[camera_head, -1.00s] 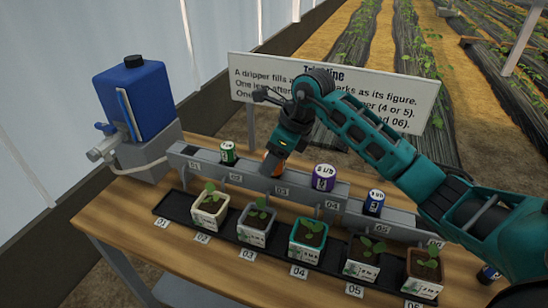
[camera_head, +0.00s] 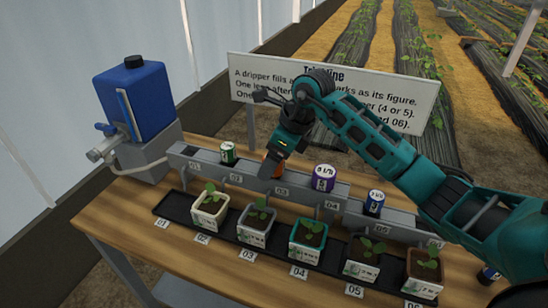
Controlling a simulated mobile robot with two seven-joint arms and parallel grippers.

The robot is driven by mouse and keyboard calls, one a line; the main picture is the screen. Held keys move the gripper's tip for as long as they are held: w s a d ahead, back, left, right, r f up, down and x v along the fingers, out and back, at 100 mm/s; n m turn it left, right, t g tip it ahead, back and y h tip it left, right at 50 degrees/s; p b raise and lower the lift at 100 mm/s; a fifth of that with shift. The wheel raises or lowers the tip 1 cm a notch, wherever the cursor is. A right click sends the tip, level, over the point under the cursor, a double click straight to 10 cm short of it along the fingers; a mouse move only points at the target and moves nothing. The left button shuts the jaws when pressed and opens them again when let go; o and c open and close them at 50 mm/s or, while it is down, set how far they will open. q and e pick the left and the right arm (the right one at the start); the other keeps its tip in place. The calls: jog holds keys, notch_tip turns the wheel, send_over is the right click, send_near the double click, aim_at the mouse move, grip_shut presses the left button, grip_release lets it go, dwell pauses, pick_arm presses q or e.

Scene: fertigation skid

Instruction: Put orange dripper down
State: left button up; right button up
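The orange dripper (camera_head: 264,168) is mostly hidden behind my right gripper (camera_head: 271,168), at the grey rail (camera_head: 232,174) near slot 03. Only a sliver of orange shows beside a dark finger. The gripper points down at the rail from above. I cannot tell whether its fingers are closed on the dripper or parted around it, nor whether the dripper is fully seated. My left gripper is not in view.
A green dripper (camera_head: 228,153), a purple dripper (camera_head: 323,178) and a blue dripper (camera_head: 374,203) stand along the rail. Potted seedlings sit in a black tray (camera_head: 175,212) in front. A blue tank (camera_head: 135,95) stands left; a sign (camera_head: 415,98) stands behind.

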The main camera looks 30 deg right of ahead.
jog(key=v, duration=1.2)
jog(key=shift+a+f, duration=0.1)
